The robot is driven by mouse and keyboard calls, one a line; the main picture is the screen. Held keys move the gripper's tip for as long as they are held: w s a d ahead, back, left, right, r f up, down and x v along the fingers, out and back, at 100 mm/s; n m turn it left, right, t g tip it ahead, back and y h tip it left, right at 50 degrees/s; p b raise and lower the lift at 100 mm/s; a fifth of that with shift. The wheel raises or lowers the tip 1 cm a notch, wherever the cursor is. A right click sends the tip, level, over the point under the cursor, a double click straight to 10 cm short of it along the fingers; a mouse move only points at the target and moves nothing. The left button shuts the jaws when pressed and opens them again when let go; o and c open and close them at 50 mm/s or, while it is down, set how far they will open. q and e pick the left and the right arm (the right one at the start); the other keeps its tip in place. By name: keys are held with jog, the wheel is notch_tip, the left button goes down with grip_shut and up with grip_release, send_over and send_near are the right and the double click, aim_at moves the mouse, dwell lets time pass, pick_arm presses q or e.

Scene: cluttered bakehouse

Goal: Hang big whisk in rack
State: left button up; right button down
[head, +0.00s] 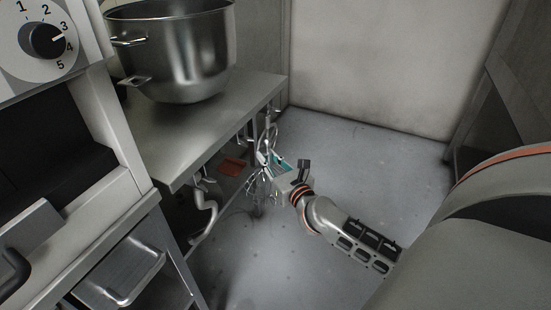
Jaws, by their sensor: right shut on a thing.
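My right gripper (270,160) reaches in from the right, low beside the steel table's front edge. It is shut on the big whisk (262,188), a wire whisk whose wires point down. The whisk's upper part (268,130) shows close to the rack hooks (244,131) under the table's edge. I cannot tell whether the whisk touches a hook. A grey dough hook (207,212) hangs from the rack further left. My left gripper is not in view.
A large steel mixing bowl (178,55) stands on the steel table (190,135). A mixer with a numbered dial (42,40) is at the left. A reddish-brown item (232,166) lies under the table. Grey floor (370,180) is clear to the right, before a pale wall (385,60).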

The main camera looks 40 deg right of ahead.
jog(key=shift+w+a, duration=0.35)
jog(key=shift+w, duration=0.45)
jog(key=shift+w+a, duration=0.35)
jog(key=shift+w, duration=0.5)
jog(key=shift+w+a, duration=0.35)
jog(key=shift+w, duration=0.45)
jog(key=shift+w+a+r, duration=0.1)
jog(key=shift+w+a, duration=0.2)
jog(key=shift+w, duration=0.45)
jog(key=shift+w+a+f, duration=0.1)
jog(key=shift+w+a, duration=0.25)
jog(key=shift+w, duration=0.45)
jog(key=shift+w+a+r, duration=0.1)
jog(key=shift+w+a, duration=0.2)
jog(key=shift+w, duration=0.45)
dwell(1.6)
jog(key=shift+f, duration=0.3)
dwell(0.5)
dwell(0.4)
jog(key=c, duration=1.8)
grip_release()
jog(key=shift+c, duration=0.2)
